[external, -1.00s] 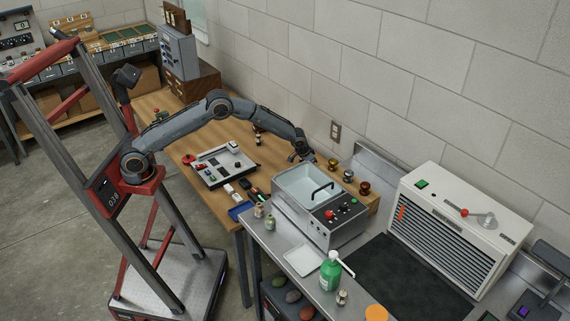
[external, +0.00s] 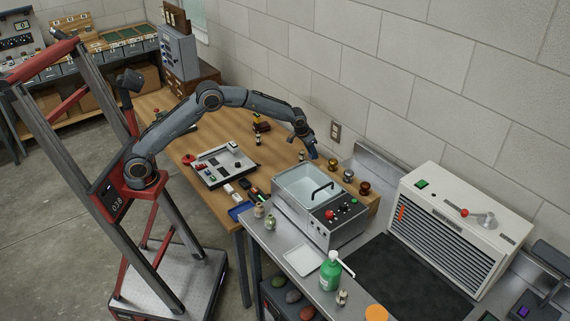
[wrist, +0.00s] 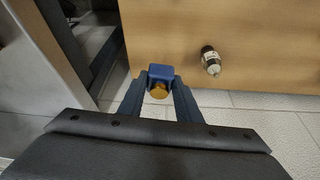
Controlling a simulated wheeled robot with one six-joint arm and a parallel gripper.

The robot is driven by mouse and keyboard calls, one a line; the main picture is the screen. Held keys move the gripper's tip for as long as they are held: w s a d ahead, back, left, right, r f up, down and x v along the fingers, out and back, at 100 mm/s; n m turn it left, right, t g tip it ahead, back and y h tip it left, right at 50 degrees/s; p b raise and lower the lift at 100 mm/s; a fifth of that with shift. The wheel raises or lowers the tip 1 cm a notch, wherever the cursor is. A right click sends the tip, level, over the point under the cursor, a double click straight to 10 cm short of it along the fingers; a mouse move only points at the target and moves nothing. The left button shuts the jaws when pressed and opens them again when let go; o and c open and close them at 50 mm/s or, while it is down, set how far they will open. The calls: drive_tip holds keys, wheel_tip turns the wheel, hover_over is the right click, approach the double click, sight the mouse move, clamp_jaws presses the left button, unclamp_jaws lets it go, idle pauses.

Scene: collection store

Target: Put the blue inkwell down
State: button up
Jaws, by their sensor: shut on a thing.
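My gripper (wrist: 160,88) is shut on the blue inkwell (wrist: 160,72), a small blue block with a round brass-coloured part facing the wrist camera. In the external view my gripper (external: 313,153) is in the air behind the metal bath, near the wall. The inkwell is too small to make out clearly there. In the wrist view a wooden surface (wrist: 265,50) lies beyond the inkwell, and I cannot tell the gap between them.
A small bottle (wrist: 211,62) is right of the inkwell in the wrist view. A tray of parts (external: 222,166) lies on the wooden bench.

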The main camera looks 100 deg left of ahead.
drive_tip(key=s+a+b, duration=0.2)
drive_tip(key=s+a, duration=0.2)
drive_tip(key=a, duration=0.4)
drive_tip(key=s+a+b, duration=0.1)
drive_tip(key=s+a, duration=0.4)
drive_tip(key=a, duration=0.2)
drive_tip(key=n+b, duration=0.1)
drive_tip(key=b, duration=0.1)
hover_over(283, 141)
drive_tip(key=f, duration=0.5)
drive_tip(key=shift+d, duration=0.2)
drive_tip(key=shift+f+p, duration=0.4)
drive_tip(key=shift+f, duration=2)
drive_tip(key=shift+f, duration=0.15)
drive_tip(key=o, duration=1.1)
drive_tip(key=shift+s+d+r, duration=0.1)
drive_tip(key=shift+r, duration=0.45)
drive_tip(key=v, duration=0.5)
drive_tip(key=b+v, duration=0.1)
drive_tip(key=v, duration=0.5)
drive_tip(key=shift+d, duration=0.25)
